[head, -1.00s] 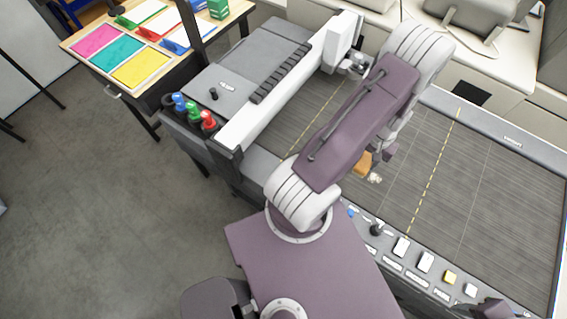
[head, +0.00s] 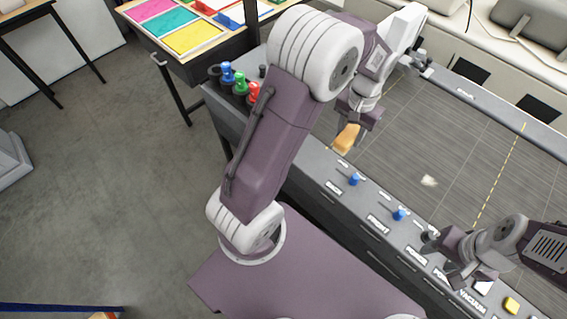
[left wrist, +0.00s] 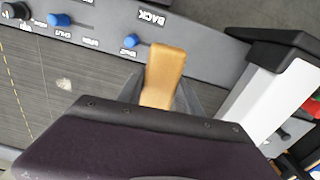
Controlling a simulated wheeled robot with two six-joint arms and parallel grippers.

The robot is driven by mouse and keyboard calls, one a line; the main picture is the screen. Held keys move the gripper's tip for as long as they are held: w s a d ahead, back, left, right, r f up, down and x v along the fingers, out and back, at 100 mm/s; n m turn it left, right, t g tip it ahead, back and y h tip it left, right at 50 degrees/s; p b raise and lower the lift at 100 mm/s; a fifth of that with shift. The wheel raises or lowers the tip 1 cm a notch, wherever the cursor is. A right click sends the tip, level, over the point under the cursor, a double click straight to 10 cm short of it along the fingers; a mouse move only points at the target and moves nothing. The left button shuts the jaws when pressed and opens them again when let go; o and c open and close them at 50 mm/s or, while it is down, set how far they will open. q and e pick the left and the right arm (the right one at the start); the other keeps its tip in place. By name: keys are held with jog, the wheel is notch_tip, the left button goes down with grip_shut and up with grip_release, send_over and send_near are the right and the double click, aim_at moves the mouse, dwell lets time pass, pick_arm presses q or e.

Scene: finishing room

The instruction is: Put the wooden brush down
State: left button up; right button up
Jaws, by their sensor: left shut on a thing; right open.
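The wooden brush (head: 346,137) is a tan-orange block held in my left gripper (head: 355,119), over the near left part of the dark slatted bed. In the left wrist view the brush (left wrist: 165,75) sticks out past the gripper's edge, close to the front panel. Its lower part is hidden by the gripper, and I cannot tell whether it touches the bed. My right gripper (head: 452,262) is open and empty over the front control panel at the lower right.
The slatted bed (head: 395,150) is mostly clear, with a small pale patch (head: 429,181) on it. The front panel (head: 330,180) carries blue knobs (head: 399,214) and buttons. Blue, green and red bottles (head: 239,86) stand at the left corner. A table with coloured trays (head: 190,38) is behind.

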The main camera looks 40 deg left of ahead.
pick_arm(q)
jog(key=shift+m, duration=0.4)
jog(key=a+f, duration=0.2)
jog(key=s+a+f, duration=0.1)
jog(key=a+f, duration=0.5)
jog(key=shift+s+a+f, duration=0.1)
jog(key=shift+s+a, duration=0.05)
jog(key=shift+s, duration=0.25)
notch_tip(320, 180, down, 3)
jog(key=shift+s+f+p, duration=0.1)
jog(key=shift+s+p, duration=0.05)
jog(key=shift+p, duration=0.45)
jog(key=shift+w+f, duration=0.2)
jog(key=shift+f, duration=0.2)
pick_arm(e)
jog(key=shift+w+d+f, duration=0.1)
jog(key=shift+w+d, duration=0.05)
jog(key=shift+w, duration=0.1)
pick_arm(q)
jog(key=shift+s+f, duration=0.1)
jog(key=shift+f, duration=0.05)
jog(key=o, duration=1.3)
jog(key=shift+c, duration=0.2)
jog(key=shift+o, duration=0.2)
